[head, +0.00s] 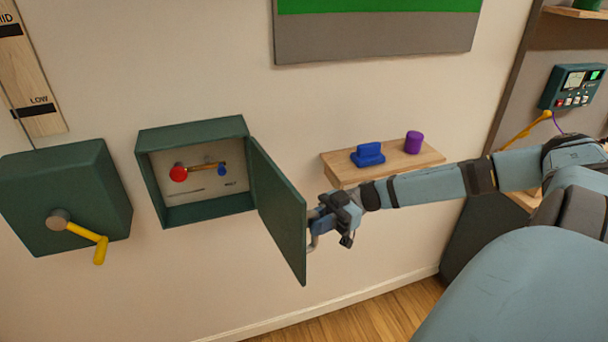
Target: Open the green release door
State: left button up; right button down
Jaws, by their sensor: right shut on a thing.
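The green release door (278,210) is hinged on the right side of a green wall box (190,125). It stands swung well open, out from the wall. Inside the box I see a red knob (179,173), a thin bar and a small blue piece (222,169) on a pale back panel. My right gripper (318,226) is at the door's outer free edge, shut on what looks like the grey door handle (313,243). The fingers partly hide the handle. My left gripper is not in view.
A wooden shelf (340,170) behind my right arm holds a blue block (368,154) and a purple cylinder (413,142). Left of the box is another green box (60,195) with a yellow crank (88,233). A control panel (573,87) is at the far right.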

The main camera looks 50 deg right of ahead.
jog(key=shift+s+d, duration=0.1)
jog(key=shift+d, duration=0.25)
jog(key=c, duration=1.1)
grip_release()
jog(key=shift+d, duration=0.1)
jog(key=shift+d, duration=0.1)
jog(key=b+v, duration=0.1)
jog(key=v, duration=1.2)
jog(key=shift+d+b, duration=0.3)
